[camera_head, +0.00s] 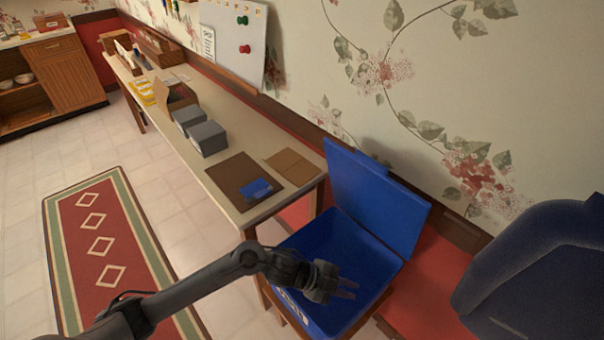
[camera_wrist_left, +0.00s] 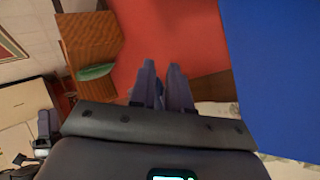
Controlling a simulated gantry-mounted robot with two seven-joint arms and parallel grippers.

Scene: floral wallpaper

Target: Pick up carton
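My left gripper (camera_head: 350,289) is over the open blue bin (camera_head: 308,240), with its fingers a little apart and nothing visibly held. The fingers also show slightly apart in the left wrist view (camera_wrist_left: 163,68). I cannot tell for sure which thing is the carton. An open brown cardboard box (camera_head: 180,97) stands on the long table, left of two grey boxes (camera_head: 208,138). A flat tan cardboard piece (camera_head: 294,166) lies near the table's close end. Both are well away from the gripper. My right gripper is not in view.
The long table (camera_head: 222,157) runs along the wallpapered wall. A dark brown mat (camera_head: 232,176) with a blue item (camera_head: 256,189) lies on it. The bin's blue lid (camera_head: 375,195) stands raised. A large dark shape (camera_head: 535,270) fills the right edge.

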